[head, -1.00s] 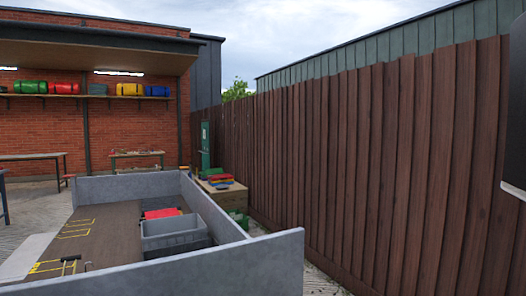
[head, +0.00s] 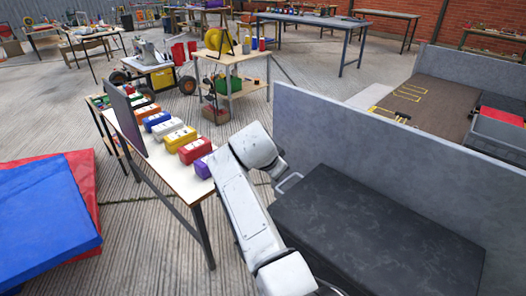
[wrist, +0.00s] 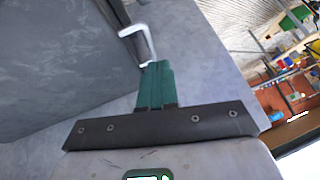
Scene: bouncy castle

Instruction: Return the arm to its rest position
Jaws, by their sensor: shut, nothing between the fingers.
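My gripper (wrist: 155,85) shows in the wrist view as two green fingers set together on a black crossbar, with no object between them. A pale metal handle (wrist: 136,44) shows just beyond the fingertips; I cannot tell if they touch it. In the head view, my white arm (head: 240,195) rises from the bottom edge and bends at the top; I cannot make out the fingers there. A similar metal handle (head: 288,183) stands at the left corner of a dark flat slab (head: 385,225), close to the arm's bend.
A table with coloured boxes (head: 195,150) stands just left of my arm. Blue and red mats (head: 45,210) lie at the far left. A grey low wall (head: 340,135) runs behind the slab. Concrete floor lies between.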

